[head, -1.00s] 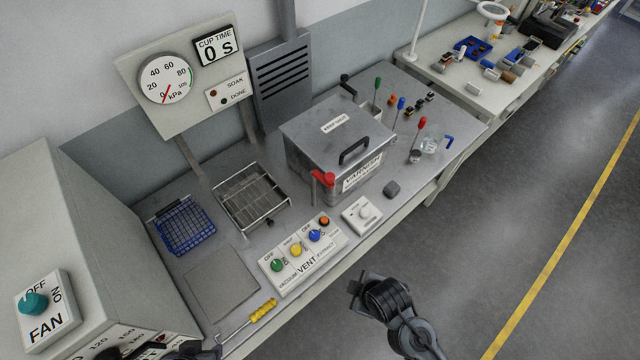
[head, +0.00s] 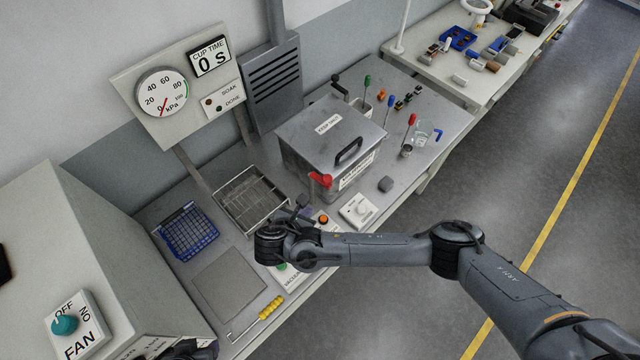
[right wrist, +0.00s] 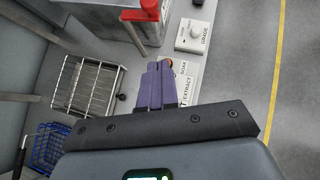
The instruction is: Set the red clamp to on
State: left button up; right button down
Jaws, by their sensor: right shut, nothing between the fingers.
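The red clamp (head: 320,180) is on the front of the grey lidded varnish tank (head: 332,135). Its red handle also shows at the top of the right wrist view (right wrist: 138,22). My right gripper (head: 303,208) is shut and empty, above the switch panel and just short of the clamp, apart from it in the head view. The purple fingers (right wrist: 157,85) are together in the right wrist view, pointing toward the clamp. A dark part of my left arm's end (head: 190,349) shows at the bottom edge; its fingers cannot be made out.
The switch panel (head: 292,284) is partly hidden under my right arm. A white dial box (head: 358,210) is right of the clamp. A wire rack (head: 250,199) and blue basket (head: 186,232) stand left. A yellow-handled tool (head: 270,308) lies near the front edge.

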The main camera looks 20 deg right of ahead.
jog(key=w+r, duration=0.1)
jog(key=p, duration=0.3)
send_near(325, 184)
jog(key=s+f+x, duration=0.1)
jog(key=x, duration=0.4)
jog(key=shift+w+d+r, duration=0.2)
jog(key=shift+w, duration=0.45)
